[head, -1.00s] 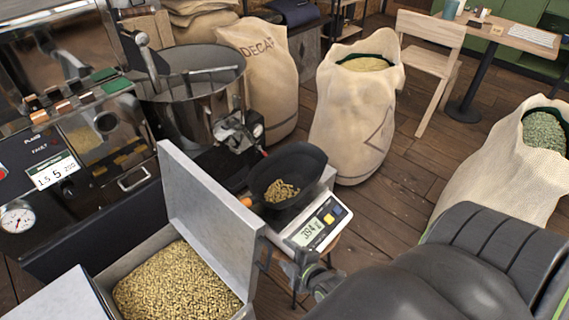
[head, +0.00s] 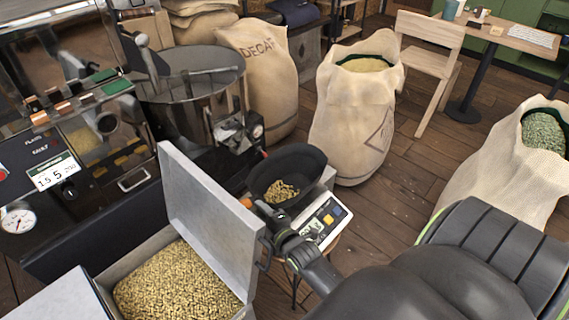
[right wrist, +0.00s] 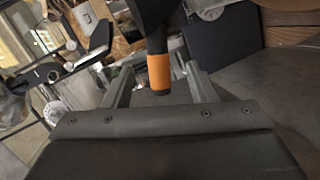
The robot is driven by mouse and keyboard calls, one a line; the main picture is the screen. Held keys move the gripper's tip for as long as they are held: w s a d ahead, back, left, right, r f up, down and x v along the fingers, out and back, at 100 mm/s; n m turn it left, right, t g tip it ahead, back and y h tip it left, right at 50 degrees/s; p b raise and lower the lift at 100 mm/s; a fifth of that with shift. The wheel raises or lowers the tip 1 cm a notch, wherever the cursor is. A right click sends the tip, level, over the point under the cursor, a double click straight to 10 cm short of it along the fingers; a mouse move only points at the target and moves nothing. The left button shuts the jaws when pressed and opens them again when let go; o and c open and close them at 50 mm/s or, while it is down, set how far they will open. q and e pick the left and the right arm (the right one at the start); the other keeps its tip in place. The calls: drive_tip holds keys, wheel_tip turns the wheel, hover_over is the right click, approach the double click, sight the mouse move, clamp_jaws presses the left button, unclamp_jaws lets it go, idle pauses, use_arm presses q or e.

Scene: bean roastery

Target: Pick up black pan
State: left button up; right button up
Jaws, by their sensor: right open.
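The black pan (head: 305,163) sits on the scale (head: 322,222), with a small heap of pale beans (head: 281,190) in it. Its orange handle tip (head: 246,202) points left, towards the open metal lid. My right gripper (head: 263,209) is at the near side of the pan, close to the handle, and partly covers the scale. In the right wrist view the black handle with its orange end (right wrist: 159,72) lies between the two open fingers (right wrist: 160,88), with gaps on both sides. My left gripper is out of view.
A metal bin (head: 243,310) of pale beans, its lid (head: 210,205) raised, stands left of the scale. The roaster (head: 75,215) is behind it on the left. A full sack (head: 350,125) stands behind the scale. Bare floor (head: 400,185) lies to the right.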

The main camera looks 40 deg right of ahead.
sight(250, 206)
drive_tip(key=shift+b+x, duration=0.75)
drive_tip(key=shift+x, duration=3.3)
drive_tip(key=shift+a+r, duration=0.15)
drive_tip(key=shift+r, duration=0.05)
drive_tip(key=shift+c, duration=0.2)
clamp_jaws()
